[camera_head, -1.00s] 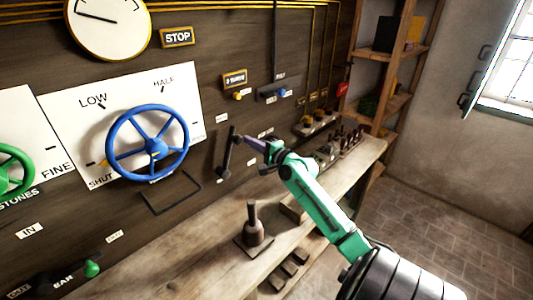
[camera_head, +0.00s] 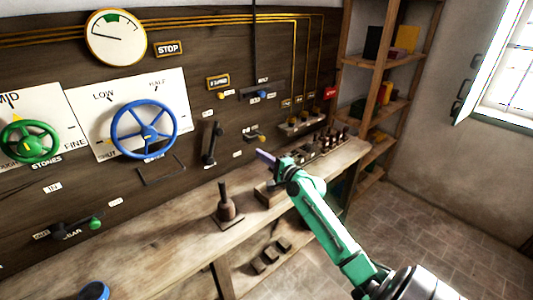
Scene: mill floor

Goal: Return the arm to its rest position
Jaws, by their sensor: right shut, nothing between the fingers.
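My right arm, green with black joints, reaches in from the lower right over the wooden bench. Its gripper (camera_head: 266,158) is shut and empty, in front of the panel and above the bench. It is apart from the black lever (camera_head: 211,142) on the panel to its left. A yellow-knobbed lever (camera_head: 257,138) shows just above the gripper. My left gripper is out of view.
The wooden bench (camera_head: 180,232) runs below the panel and carries a dark upright handle (camera_head: 226,205). A blue wheel (camera_head: 144,131) and a green wheel (camera_head: 30,143) are on the panel. Shelves (camera_head: 375,62) stand behind right. The brick floor (camera_head: 440,215) at right is clear.

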